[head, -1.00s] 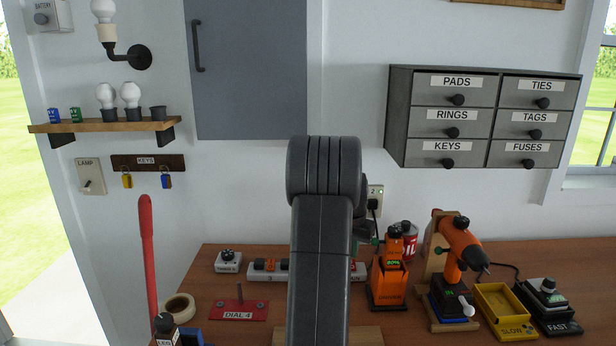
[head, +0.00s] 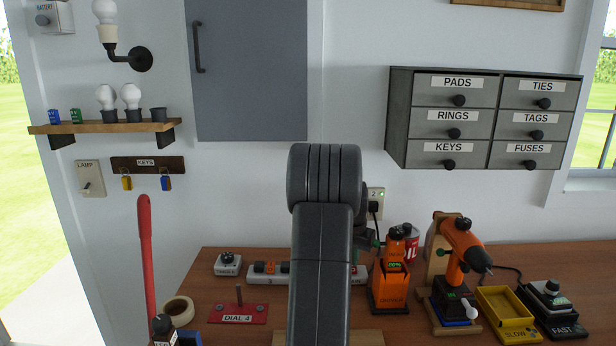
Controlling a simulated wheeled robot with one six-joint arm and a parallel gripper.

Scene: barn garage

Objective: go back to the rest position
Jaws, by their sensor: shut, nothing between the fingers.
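My dark grey arm rises through the middle of the head view, with its rounded joint in front of the wall above the workbench (head: 215,318).
A drawer cabinet (head: 483,118) hangs at upper right.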

